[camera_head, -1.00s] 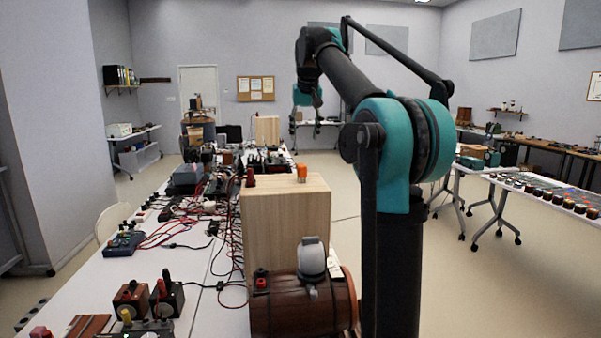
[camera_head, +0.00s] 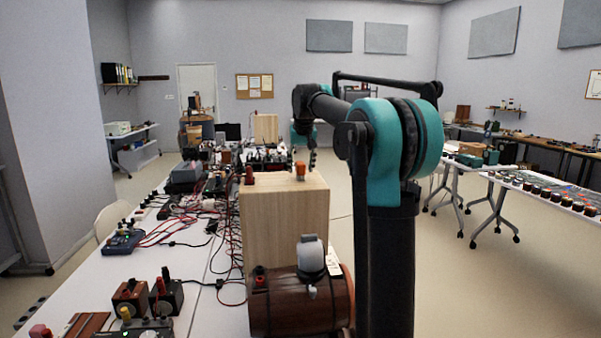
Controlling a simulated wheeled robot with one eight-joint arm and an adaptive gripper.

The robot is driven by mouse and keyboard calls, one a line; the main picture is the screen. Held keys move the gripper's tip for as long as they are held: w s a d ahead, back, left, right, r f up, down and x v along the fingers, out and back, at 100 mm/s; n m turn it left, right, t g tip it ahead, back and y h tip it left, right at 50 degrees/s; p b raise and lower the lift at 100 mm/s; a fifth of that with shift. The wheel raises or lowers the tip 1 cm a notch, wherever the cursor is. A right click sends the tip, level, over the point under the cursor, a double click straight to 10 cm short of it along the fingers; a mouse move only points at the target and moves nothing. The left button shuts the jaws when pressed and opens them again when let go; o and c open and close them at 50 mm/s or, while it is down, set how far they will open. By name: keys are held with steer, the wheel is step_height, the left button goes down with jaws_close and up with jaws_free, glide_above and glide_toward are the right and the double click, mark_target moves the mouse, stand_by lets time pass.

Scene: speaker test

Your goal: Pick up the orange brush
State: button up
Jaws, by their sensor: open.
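A small orange object (camera_head: 300,170), which may be the orange brush, stands on top of a light wooden box (camera_head: 285,225). It is too small to make out bristles or a handle. My gripper (camera_head: 306,158) hangs from the far end of my arm, pointing down, open and small in view. In the picture it is just above the orange object, apparently beyond it. I cannot tell how far apart they are. Part of the fingers is hard to make out.
A dark red knob (camera_head: 250,175) stands on the box's left side. A brown wooden cylinder (camera_head: 300,305) with a grey-white part lies in front of the box. Cables and instruments crowd the white table (camera_head: 85,280) to the left. Open floor lies to the right.

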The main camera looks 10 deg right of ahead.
mark_target(301, 163)
steer(key=shift+x, duration=1.1)
jaws_close()
steer(key=shift+r, duration=0.15)
step_height(301, 163, up, 20)
